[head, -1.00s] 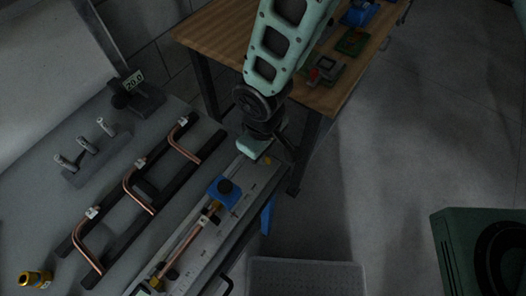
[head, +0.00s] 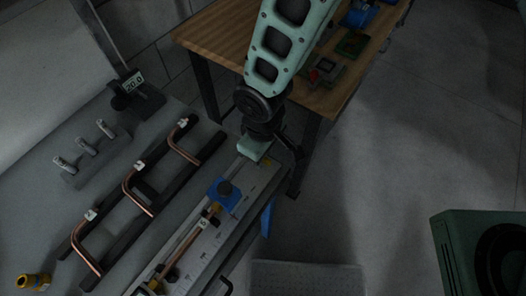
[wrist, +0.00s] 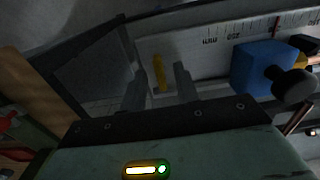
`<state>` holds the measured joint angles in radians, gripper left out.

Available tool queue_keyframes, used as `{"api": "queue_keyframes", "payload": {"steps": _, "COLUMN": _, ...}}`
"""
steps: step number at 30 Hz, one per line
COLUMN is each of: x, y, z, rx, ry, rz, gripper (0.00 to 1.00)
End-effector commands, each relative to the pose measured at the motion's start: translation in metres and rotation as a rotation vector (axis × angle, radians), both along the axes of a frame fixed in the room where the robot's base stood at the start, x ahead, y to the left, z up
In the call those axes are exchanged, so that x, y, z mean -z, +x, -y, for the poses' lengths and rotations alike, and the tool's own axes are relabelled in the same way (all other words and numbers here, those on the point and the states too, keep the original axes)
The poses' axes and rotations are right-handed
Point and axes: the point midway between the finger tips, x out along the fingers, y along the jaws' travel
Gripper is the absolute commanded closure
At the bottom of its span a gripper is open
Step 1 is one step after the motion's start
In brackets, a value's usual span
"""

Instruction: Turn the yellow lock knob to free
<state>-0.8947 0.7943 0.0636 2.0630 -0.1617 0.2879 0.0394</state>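A yellow bar-shaped piece (wrist: 159,73), which looks like the lock knob, shows in the wrist view over the pale rail. My gripper (wrist: 160,88) is open, with one dark finger on each side of the yellow piece and a gap on both sides. I cannot tell how far above it the fingertips are. A blue block (head: 224,193) with a black round knob sits on the ruled rail (head: 205,240); the block is also at the right in the wrist view (wrist: 258,66).
A copper tube (head: 185,252) lies along the rail. Left of it, a black rack (head: 112,238) holds bent copper tubes. A grey peg block (head: 92,160) and a brass fitting (head: 33,281) are further left. A wooden table (head: 222,38) stands behind.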

Motion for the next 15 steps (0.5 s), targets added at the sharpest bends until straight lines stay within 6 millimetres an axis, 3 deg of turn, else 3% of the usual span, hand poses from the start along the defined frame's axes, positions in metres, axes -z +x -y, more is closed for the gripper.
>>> {"api": "queue_keyframes", "payload": {"steps": 8, "x": -0.013, "y": 0.001, "z": -0.001, "rx": 0.001, "ry": 0.003, "rz": 0.002, "gripper": 0.69}}
{"api": "queue_keyframes", "payload": {"steps": 15, "x": -0.059, "y": 0.001, "z": -0.001, "rx": 0.001, "ry": 0.006, "rz": 0.004, "gripper": 0.69}}
